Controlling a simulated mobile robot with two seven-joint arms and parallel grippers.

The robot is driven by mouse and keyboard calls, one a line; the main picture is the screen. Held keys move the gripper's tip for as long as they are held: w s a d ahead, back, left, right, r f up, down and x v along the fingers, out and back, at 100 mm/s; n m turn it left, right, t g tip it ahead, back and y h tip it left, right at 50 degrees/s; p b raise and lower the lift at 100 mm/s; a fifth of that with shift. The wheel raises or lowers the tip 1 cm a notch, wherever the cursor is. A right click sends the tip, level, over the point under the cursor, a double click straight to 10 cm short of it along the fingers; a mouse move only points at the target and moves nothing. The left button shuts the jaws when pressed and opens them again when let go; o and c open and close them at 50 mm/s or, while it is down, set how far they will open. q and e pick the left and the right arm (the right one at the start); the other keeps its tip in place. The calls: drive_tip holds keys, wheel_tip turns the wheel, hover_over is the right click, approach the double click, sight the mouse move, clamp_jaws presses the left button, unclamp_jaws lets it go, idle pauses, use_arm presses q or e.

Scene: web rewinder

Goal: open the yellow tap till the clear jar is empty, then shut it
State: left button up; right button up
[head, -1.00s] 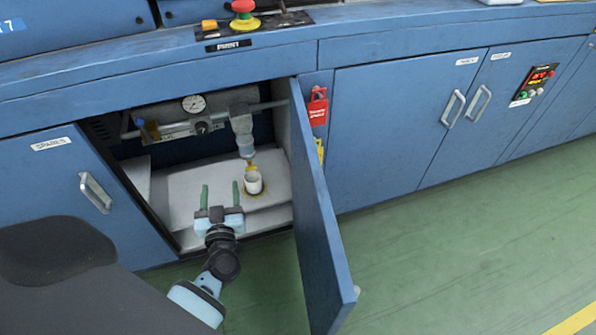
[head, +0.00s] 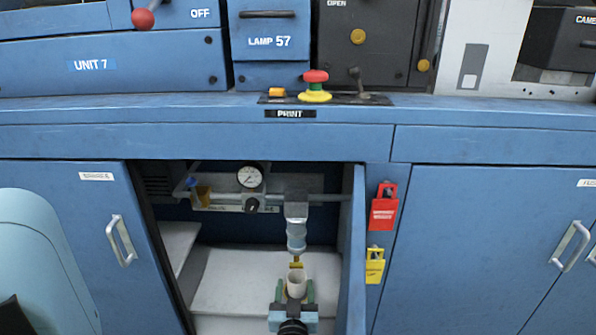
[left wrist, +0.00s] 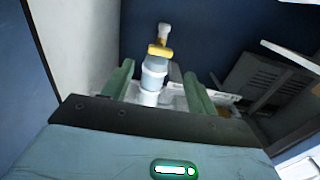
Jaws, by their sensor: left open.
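The clear jar (head: 296,236), bluish and upright, hangs under a grey fitting inside the open cabinet. Its liquid level is not clear to me. My left gripper (head: 295,293) is open and empty. In the left wrist view, which looks upside down, the tap (left wrist: 160,50) and jar (left wrist: 154,74) show beyond and between the spread fingers (left wrist: 158,82). My right gripper is out of view.
The open cabinet door (head: 354,255) stands close on the right of my gripper. A pressure gauge (head: 250,176) and regulator are at the upper left of the jar. Red (head: 384,208) and yellow (head: 375,265) tags hang right of the opening. The white cabinet floor (head: 235,285) is clear on the left.

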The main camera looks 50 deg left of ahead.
sight(296, 267)
use_arm(q)
drive_tip(key=b+x, duration=0.1)
drive_tip(key=x, duration=0.4)
drive_tip(key=shift+f+b, duration=0.1)
drive_tip(key=shift+b, duration=0.3)
drive_tip(key=shift+w+a, duration=0.25)
drive_tip(key=shift+a, duration=0.1)
drive_tip(key=c, duration=0.7)
drive_tip(key=shift+c, duration=1.4)
